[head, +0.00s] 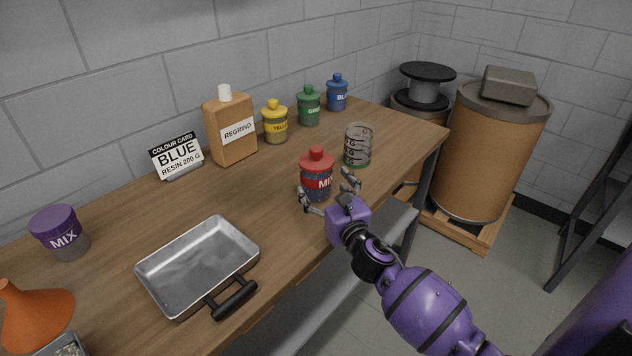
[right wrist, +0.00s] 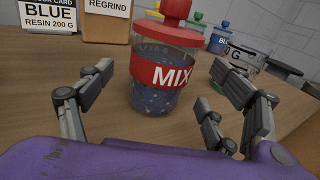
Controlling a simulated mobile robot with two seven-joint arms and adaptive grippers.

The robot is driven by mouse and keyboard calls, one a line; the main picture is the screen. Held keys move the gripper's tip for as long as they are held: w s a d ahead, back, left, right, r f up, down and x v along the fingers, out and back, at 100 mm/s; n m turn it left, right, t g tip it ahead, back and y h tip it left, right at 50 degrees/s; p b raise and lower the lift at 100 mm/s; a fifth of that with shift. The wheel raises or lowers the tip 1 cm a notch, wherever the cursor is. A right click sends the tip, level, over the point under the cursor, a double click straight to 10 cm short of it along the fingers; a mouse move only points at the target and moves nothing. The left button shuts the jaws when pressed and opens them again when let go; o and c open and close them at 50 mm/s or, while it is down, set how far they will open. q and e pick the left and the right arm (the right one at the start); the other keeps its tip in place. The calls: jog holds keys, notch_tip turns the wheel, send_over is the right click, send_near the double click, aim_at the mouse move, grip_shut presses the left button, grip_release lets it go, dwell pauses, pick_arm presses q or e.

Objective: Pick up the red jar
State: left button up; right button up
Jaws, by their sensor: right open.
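The red jar (head: 317,176) stands upright on the wooden bench near its front edge. It has a red lid with a knob, a red band with "MIX" lettering, and dark bluish contents. My right gripper (head: 330,196) is open at the near side of the jar, its fingers spread to either side. In the right wrist view the jar (right wrist: 166,75) stands ahead between the open fingers (right wrist: 160,105), with a gap visible on the left side. I cannot tell whether any finger touches it. My left gripper is not in view.
A clear measuring cup (head: 357,146) stands close behind the jar to the right. Yellow (head: 275,122), green (head: 309,106) and blue (head: 337,94) jars and a REGRIND bottle (head: 231,130) line the back. A metal pan (head: 190,262) sits left on bare wood; a purple-lidded jar (head: 61,232) is further left.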

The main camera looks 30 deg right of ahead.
jog(key=w, duration=0.4)
jog(key=shift+d, duration=0.2)
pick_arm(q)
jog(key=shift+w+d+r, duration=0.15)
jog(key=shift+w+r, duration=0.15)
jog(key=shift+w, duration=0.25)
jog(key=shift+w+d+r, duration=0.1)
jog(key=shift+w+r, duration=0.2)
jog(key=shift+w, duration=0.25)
pick_arm(e)
jog(key=c, duration=0.5)
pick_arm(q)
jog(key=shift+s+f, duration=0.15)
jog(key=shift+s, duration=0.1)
pick_arm(e)
jog(key=c, duration=1.1)
